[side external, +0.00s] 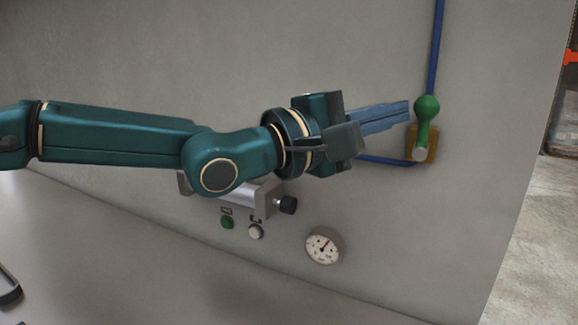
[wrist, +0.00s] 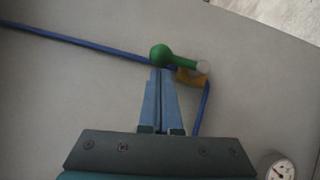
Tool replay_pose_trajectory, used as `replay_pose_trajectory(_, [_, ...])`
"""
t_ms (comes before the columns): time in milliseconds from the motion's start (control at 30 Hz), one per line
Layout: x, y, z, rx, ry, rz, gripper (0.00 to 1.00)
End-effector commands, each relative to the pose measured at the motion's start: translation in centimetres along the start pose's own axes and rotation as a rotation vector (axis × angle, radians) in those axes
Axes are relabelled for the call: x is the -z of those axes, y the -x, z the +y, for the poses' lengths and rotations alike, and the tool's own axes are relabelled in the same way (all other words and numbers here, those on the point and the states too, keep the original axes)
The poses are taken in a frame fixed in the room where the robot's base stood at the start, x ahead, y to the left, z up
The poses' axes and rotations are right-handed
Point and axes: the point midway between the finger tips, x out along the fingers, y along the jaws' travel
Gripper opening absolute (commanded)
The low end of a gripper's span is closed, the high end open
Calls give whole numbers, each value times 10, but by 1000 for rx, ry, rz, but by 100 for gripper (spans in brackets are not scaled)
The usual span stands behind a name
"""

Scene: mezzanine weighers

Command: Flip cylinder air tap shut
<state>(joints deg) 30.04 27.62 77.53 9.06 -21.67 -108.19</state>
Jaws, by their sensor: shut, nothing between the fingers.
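The air tap has a brass-coloured body (side external: 432,146) on the grey wall and a green lever with a round knob (side external: 427,106). The lever points up from its pale pivot (side external: 420,153), roughly along the upper blue hose. My gripper (side external: 408,109) is shut and empty, its blue fingers just left of the knob in the side view. In the wrist view the fingertips (wrist: 161,72) end right by the green knob (wrist: 161,54), and the brass body (wrist: 190,77) shows to their right. I cannot tell whether the fingers touch the lever.
A blue hose (side external: 435,50) runs up from the tap and another (side external: 385,160) leaves it to the left. Below my arm are a cylinder (side external: 237,193), a green button (side external: 227,222), a white button (side external: 256,231) and a gauge (side external: 323,246). The wall right of the tap is clear.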

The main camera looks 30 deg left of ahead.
Motion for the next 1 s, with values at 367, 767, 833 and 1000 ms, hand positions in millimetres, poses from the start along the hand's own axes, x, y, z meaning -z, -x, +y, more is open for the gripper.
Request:
replay_pose_trajectory(367, [-1,0,0,0,0,0,0])
replay_pose_trajectory(767, [-4,-3,2,0,0,-2,0])
replay_pose_trajectory(833, [-5,-3,3,-1,1,-2,0])
replay_pose_trajectory(1000, [-9,-6,4,0,0,-2,0])
